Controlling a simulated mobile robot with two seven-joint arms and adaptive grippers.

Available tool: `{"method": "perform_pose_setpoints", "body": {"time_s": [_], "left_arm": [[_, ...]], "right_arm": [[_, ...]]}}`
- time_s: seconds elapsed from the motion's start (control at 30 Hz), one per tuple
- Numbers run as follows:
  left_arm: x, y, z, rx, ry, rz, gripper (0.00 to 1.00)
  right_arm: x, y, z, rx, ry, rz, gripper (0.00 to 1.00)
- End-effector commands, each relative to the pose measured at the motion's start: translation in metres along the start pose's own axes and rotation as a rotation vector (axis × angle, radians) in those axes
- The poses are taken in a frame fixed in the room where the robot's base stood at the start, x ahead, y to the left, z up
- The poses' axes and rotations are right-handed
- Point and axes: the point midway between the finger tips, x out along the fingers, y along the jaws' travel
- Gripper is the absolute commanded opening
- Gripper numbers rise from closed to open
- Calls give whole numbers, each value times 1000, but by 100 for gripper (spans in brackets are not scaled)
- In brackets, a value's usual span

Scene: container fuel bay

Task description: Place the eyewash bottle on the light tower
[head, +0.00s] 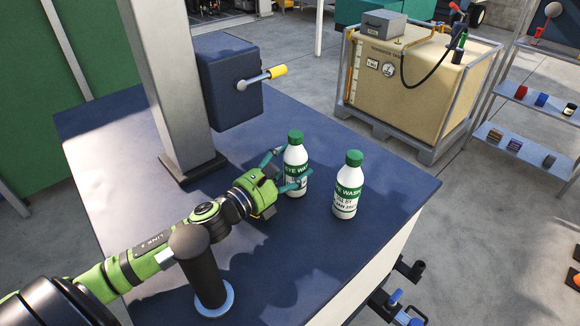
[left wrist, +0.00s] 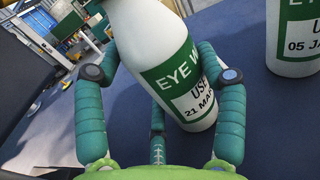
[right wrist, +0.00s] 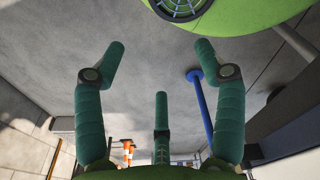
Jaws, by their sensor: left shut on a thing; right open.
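Two white eyewash bottles with green caps and green labels are at the dark blue deck. My left gripper (head: 291,166) is shut around the body of the left eyewash bottle (head: 294,157), which also shows between the fingers in the left wrist view (left wrist: 172,62). I cannot tell whether its base touches the deck. The second eyewash bottle (head: 347,186) stands upright to its right, clear of the fingers. The dark blue deck (head: 352,258), with a grey mast (head: 171,85) rising from it, appears to be the light tower. My right gripper (right wrist: 160,50) is open and empty, over concrete floor.
A dark box (head: 228,85) with a yellow-handled crank (head: 272,74) is at the mast, behind the held bottle. A caged tan tank (head: 410,85) and a shelf rack (head: 530,100) stand beyond the deck. The deck's front right part is clear.

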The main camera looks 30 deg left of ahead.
Motion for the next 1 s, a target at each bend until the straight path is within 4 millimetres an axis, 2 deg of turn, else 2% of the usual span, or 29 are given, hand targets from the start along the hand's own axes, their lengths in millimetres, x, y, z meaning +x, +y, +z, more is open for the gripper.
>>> {"method": "perform_pose_setpoints", "body": {"time_s": [0.13, 0.3, 0.33, 0.37, 0.4, 0.77, 1.0], "left_arm": [[0, 0, 0, 2, -4, -2, 27], [0, 0, -2, 2, -3, -1, 27], [0, 0, -3, 1, -1, -1, 79], [0, 0, -2, 1, -1, -1, 91], [0, 0, -2, 1, -1, -1, 95], [0, 0, 0, 1, -1, -1, 95], [-20, 0, -5, 1, 3, 0, 95]], "right_arm": [[-1, 0, 11, -1, -17, 0, 71], [0, 4, 14, -3, -22, 4, 71], [0, 4, 14, -4, -22, 5, 71], [0, 5, 14, -4, -22, 6, 71], [0, 5, 14, -4, -22, 7, 71], [-1, 7, 9, -5, -14, 8, 71], [7, 6, 8, -5, -12, 8, 71]]}}
